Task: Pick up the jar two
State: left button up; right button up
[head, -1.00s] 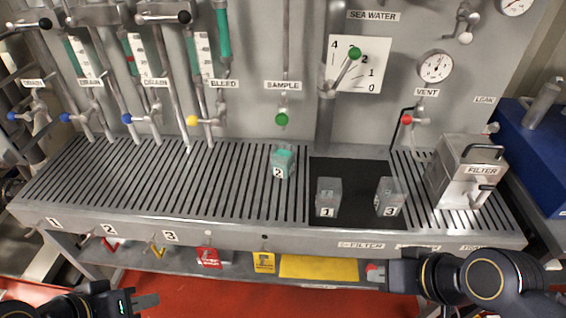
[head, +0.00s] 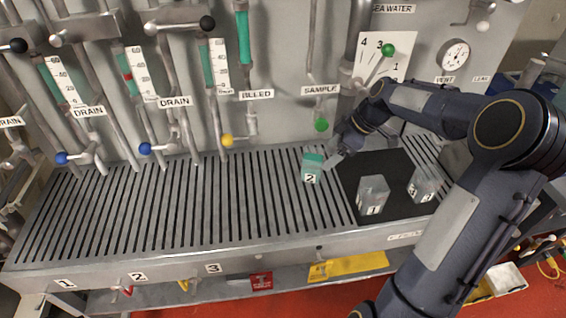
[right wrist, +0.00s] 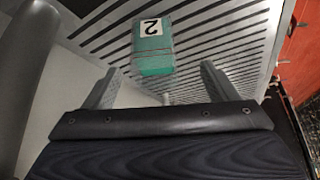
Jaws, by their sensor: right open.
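Jar two (head: 312,168) is a small clear square jar with green contents and a "2" label. It stands on the slatted grey bench, just left of the black mat. My right gripper (head: 336,158) is close to the jar's right side, partly hidden by its own arm. In the right wrist view the gripper (right wrist: 160,86) is open, its two fingers apart, with jar two (right wrist: 153,52) just beyond the fingertips and between their lines. The jar is not between the fingers. My left gripper is not in view.
Jar one (head: 373,195) and jar three (head: 422,187) stand on the black mat (head: 352,165) to the right, near my right arm. Pipes and the sample valve's green knob (head: 321,125) are behind jar two. The slatted bench (head: 200,205) to the left is clear.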

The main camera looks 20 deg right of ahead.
aim_at(312, 162)
jog(key=x, duration=0.2)
jog(key=w+p+x, duration=0.1)
jog(key=x, duration=0.4)
jog(key=shift+w+a, duration=0.3)
jog(key=shift+w+a+f, duration=0.15)
jog(key=shift+f, duration=0.4)
jog(key=c, duration=1.3)
jog(key=shift+r, duration=0.1)
jog(key=shift+c, duration=0.2)
jog(key=shift+r+p, duration=0.2)
jog(key=shift+p, duration=0.15)
